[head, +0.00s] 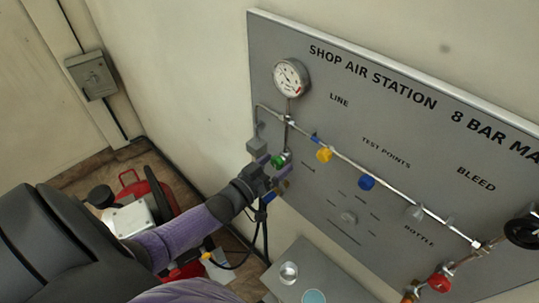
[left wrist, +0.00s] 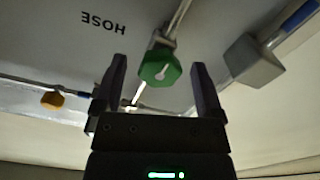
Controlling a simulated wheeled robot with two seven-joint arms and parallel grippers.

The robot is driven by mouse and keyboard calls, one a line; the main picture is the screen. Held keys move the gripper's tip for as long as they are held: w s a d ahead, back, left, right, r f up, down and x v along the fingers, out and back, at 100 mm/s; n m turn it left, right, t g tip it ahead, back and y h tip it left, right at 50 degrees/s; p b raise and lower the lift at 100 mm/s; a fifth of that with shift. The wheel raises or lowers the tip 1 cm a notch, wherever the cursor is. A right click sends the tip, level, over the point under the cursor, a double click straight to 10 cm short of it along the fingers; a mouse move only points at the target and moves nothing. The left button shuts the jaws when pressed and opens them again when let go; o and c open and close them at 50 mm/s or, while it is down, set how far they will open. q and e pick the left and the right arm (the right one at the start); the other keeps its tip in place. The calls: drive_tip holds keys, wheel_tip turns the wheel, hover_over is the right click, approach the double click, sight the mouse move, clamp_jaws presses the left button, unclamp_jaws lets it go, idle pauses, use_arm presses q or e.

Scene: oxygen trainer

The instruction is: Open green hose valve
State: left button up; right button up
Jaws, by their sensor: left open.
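The green hose valve (head: 278,161) is a green knob at the lower left of the grey panel, below the gauge. In the left wrist view the green knob (left wrist: 160,68) has a white pointer mark and sits on a metal pipe under the word HOSE. My left gripper (head: 272,172) is at the knob. In the left wrist view the gripper's two dark fingers (left wrist: 157,85) are apart, one on each side of the knob, with gaps between. I cannot tell whether either finger touches it. My right gripper is not in view.
The grey panel (head: 385,140) carries a gauge (head: 291,78), a yellow knob (head: 324,154), a blue knob (head: 367,182) and a red knob (head: 439,281). A grey table (head: 325,272) stands below it. A red machine (head: 135,186) is on the floor at left.

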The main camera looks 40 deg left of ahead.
use_arm(q)
drive_tip(key=s+a, duration=0.1)
drive_tip(key=s, duration=0.8)
drive_tip(key=shift+s+a, duration=0.3)
drive_tip(key=s+f+g+y+b, duration=0.1)
drive_tip(key=s+f+g+b, duration=0.2)
drive_tip(key=f+b, duration=0.55)
drive_tip(key=s+d+f+g+y+b, duration=0.1)
drive_tip(key=s+f+g+b, duration=0.15)
drive_tip(key=f, duration=1.15)
drive_tip(key=s+f+g+y+b, duration=0.1)
drive_tip(key=s+f+g+b, duration=0.15)
drive_tip(key=f+b, duration=0.65)
drive_tip(key=s+d+f+m+g+b, duration=0.1)
drive_tip(key=s+d+f+g+b, duration=0.1)
drive_tip(key=s+f, duration=0.4)
drive_tip(key=s+d+f+m+g+b, duration=0.1)
drive_tip(key=s+d+f+g+b, duration=0.2)
drive_tip(key=s+f, duration=0.4)
drive_tip(key=s+d+f+m+g+b, duration=0.1)
drive_tip(key=s+f+g+b, duration=0.3)
drive_tip(key=f, duration=1)
drive_tip(key=shift+s+d+m+b, duration=0.4)
drive_tip(key=shift+s+d+b, duration=0.35)
drive_tip(key=shift+s, duration=0.5)
